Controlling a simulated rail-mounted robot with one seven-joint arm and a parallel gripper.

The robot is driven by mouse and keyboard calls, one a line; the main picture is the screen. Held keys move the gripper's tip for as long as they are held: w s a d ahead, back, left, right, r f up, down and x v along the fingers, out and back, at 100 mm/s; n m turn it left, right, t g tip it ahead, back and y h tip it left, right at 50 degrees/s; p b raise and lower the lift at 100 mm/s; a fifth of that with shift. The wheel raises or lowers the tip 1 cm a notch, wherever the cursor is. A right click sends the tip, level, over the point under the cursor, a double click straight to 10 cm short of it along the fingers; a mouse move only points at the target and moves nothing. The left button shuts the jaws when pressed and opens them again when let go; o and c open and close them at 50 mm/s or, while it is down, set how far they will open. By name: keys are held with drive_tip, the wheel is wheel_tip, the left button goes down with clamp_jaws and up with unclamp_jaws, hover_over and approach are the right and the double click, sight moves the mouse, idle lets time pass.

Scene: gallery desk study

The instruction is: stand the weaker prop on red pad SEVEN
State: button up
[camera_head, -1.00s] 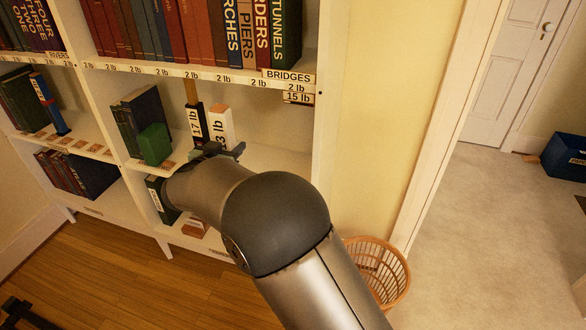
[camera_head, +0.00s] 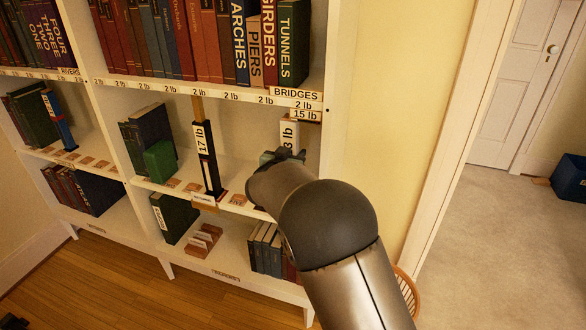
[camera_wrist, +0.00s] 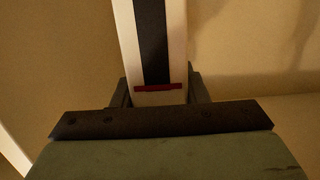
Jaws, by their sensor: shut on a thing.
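A white prop (camera_head: 289,134) with a label reading "3 lb", perhaps with a digit hidden, is upright at the right end of the middle shelf. My gripper (camera_head: 284,157) is shut on its lower part; my arm hides its foot. In the wrist view the white prop (camera_wrist: 154,45), with a dark stripe and red band, stands between the jaws (camera_wrist: 158,92). A black prop (camera_head: 207,165) labelled "17 lb" stands on the shelf's front left of it, under the upper board. Reddish pads (camera_head: 238,200) lie along the shelf edge; their numbers are too small to read.
A green block (camera_head: 159,161) and dark books (camera_head: 151,126) stand left of the black prop. The bookcase's right side panel (camera_head: 333,100) is close.

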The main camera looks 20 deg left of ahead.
drive_tip(key=shift+w+d+f+b, duration=0.15)
drive_tip(key=shift+f+b, duration=0.35)
drive_tip(key=shift+f, duration=1.65)
drive_tip(key=shift+f, duration=0.2)
drive_tip(key=o, duration=1.3)
drive_tip(key=s, duration=0.4)
drive_tip(key=s+r, duration=0.1)
drive_tip(key=s, duration=0.3)
drive_tip(key=s+r, duration=0.1)
drive_tip(key=s, duration=0.3)
drive_tip(key=shift+p, duration=0.35)
